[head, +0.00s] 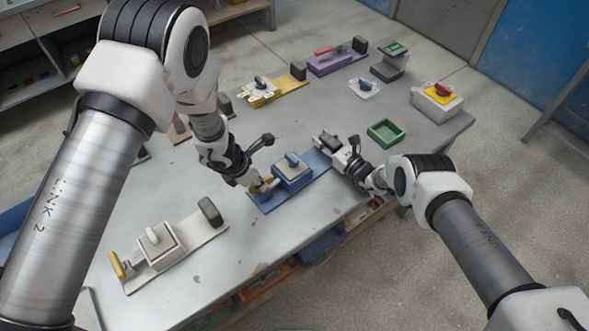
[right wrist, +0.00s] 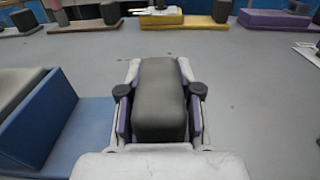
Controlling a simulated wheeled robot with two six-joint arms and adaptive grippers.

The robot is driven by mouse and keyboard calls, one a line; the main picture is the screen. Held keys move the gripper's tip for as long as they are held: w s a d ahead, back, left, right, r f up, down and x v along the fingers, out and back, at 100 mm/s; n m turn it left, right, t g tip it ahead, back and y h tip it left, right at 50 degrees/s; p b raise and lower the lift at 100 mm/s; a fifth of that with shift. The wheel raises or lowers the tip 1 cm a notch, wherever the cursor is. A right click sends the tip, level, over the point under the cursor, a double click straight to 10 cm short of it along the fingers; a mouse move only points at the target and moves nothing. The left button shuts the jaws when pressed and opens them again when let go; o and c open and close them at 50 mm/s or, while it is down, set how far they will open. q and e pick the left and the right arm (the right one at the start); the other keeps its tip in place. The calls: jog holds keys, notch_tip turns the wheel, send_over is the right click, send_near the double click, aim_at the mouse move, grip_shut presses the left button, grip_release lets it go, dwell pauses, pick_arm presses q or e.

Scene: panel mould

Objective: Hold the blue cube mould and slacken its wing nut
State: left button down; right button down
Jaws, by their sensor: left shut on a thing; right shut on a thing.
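My right gripper (head: 332,144) is at the board's other end, shut on the dark grey end block (right wrist: 160,98). In the right wrist view the block stands between both fingers, and the blue mould (right wrist: 38,115) shows at the left.
A pale mould (head: 160,246) with a yellow wing nut stands at the front left. A yellow board (head: 291,84) and a purple board (head: 330,63) lie at the back.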

pick_arm(q)
jog(key=n+y, duration=0.1)
jog(key=n, duration=0.2)
jog(key=n+t, duration=0.1)
jog(key=n, duration=0.2)
jog(key=shift+d+t+y, duration=0.15)
jog(key=shift+t+y, duration=0.15)
jog(key=shift+y, duration=0.1)
pick_arm(e)
jog(key=shift+a, duration=0.1)
pick_arm(q)
jog(key=c, duration=1.2)
grip_release()
jog(key=shift+o, duration=0.2)
jog(key=shift+s+r, duration=0.1)
jog(key=shift+r, duration=0.25)
jog(key=s+a, duration=0.4)
jog(key=s, duration=0.7)
jog(key=shift+s+a+r, duration=0.2)
jog(key=shift+a, duration=0.15)
